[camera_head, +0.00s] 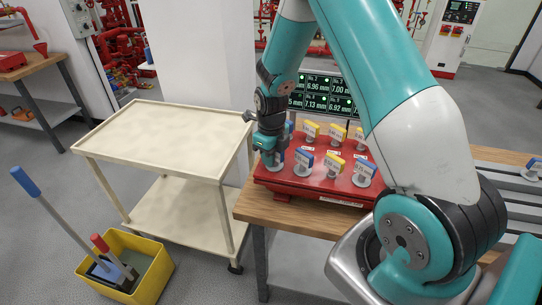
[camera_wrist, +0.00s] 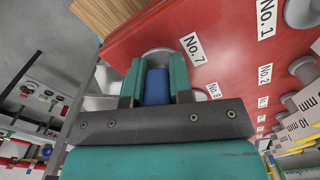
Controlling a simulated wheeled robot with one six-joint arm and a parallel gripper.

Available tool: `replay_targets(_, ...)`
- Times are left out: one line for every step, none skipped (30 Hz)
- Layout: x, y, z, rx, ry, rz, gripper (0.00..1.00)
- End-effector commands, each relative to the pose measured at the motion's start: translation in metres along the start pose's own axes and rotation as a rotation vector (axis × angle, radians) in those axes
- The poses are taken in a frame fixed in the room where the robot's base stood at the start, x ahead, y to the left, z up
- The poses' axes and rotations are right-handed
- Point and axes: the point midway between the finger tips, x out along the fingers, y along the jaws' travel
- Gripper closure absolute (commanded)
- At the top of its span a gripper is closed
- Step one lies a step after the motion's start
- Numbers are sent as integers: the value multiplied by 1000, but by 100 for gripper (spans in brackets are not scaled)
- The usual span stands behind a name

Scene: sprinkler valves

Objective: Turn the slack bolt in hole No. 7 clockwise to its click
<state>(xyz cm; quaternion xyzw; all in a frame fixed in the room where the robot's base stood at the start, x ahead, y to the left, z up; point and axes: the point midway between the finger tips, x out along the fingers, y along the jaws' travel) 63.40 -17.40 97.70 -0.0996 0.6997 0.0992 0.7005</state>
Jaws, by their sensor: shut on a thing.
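My gripper (camera_head: 268,147) is at the left end of the red box (camera_head: 312,192). In the wrist view my gripper (camera_wrist: 157,78) is shut on a blue bolt head (camera_wrist: 157,88). The bolt stands at a round pale collar beside the label No. 7 (camera_wrist: 193,48) on the red face. The jaws hide most of the bolt, and its turn angle cannot be told. Other bolts with blue handles (camera_head: 303,158) and yellow handles (camera_head: 334,161) stand in the box top, in rows.
A screen (camera_head: 330,94) behind the box shows readings in mm. The box is on a wooden bench (camera_head: 251,211). A cream cart (camera_head: 165,128) with an empty top stands left. A yellow bin (camera_head: 154,276) with tools is on the floor. Grey rails (camera_head: 519,183) lie right.

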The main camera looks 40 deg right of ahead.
Motion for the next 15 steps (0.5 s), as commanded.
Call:
replay_targets(2,1,-1,-2,2,3,77)
replay_targets(2,1,-1,-2,3,3,70)
replay_targets(2,1,-1,-3,3,3,61)
replay_targets(2,1,-1,-3,2,3,54)
replay_targets(2,1,-1,-3,2,2,49)
replay_targets(2,1,-1,-3,2,2,49)
replay_targets(1,1,-1,-3,2,2,49)
replay_targets(1,1,-1,-3,2,2,49)
replay_targets(1,0,-1,-3,1,2,49)
replay_targets(1,0,0,-3,1,1,49)
replay_targets(1,0,-1,-3,2,1,49)
replay_targets(1,0,-1,-3,1,1,49)
replay_targets(0,0,0,-3,1,1,49)
replay_targets(-2,0,0,-3,1,1,49)
replay_targets(-5,0,0,-3,1,1,49)
